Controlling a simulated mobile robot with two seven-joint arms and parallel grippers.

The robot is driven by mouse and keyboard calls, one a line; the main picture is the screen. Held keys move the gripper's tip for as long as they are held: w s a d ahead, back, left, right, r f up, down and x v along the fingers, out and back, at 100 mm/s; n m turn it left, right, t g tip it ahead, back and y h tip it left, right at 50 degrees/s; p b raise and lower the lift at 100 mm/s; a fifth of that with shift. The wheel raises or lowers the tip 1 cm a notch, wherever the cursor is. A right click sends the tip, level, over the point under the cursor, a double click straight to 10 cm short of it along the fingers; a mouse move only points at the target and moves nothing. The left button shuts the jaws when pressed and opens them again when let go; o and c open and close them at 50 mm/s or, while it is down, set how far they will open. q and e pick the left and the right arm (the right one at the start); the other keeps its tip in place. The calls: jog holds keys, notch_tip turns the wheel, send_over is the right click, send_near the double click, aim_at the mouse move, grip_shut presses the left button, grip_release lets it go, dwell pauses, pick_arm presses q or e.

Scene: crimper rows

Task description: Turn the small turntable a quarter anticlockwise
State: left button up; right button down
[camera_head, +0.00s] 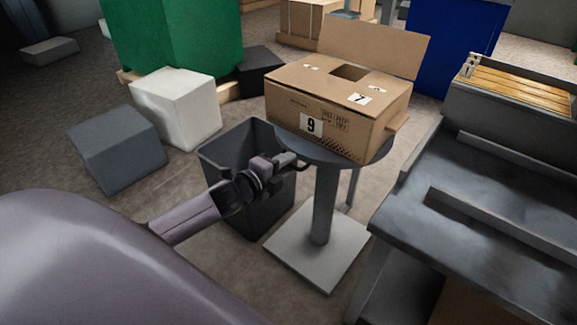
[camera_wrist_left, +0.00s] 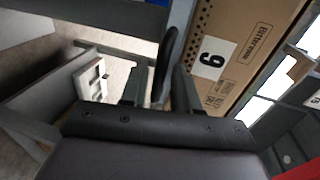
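The small turntable (camera_head: 283,141) is a round grey disc on a post with a square foot. A cardboard box (camera_head: 290,88) with raised flap sits on it, with labels 9 and 7. My left gripper (camera_head: 303,163) is at the disc's near left edge, below the box. In the left wrist view its two dark fingers (camera_wrist_left: 161,90) stand apart, with a thin dark edge, seemingly the disc's rim (camera_wrist_left: 170,55), between them. I see no firm contact on both sides. The box (camera_wrist_left: 240,50) shows right of the fingers. My right gripper is not in view.
A dark open bin (camera_head: 222,160) stands under my left forearm, beside the turntable. A white block (camera_head: 177,105) and a grey block (camera_head: 115,148) lie to the left. A grey workbench (camera_head: 440,205) stands close on the right. A green container (camera_head: 175,35) is behind.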

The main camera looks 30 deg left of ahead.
pick_arm(q)
jog(key=shift+w+f, duration=0.15)
jog(key=shift+w, duration=0.55)
jog(key=shift+d, duration=0.1)
grip_shut()
jog(key=shift+d, duration=0.15)
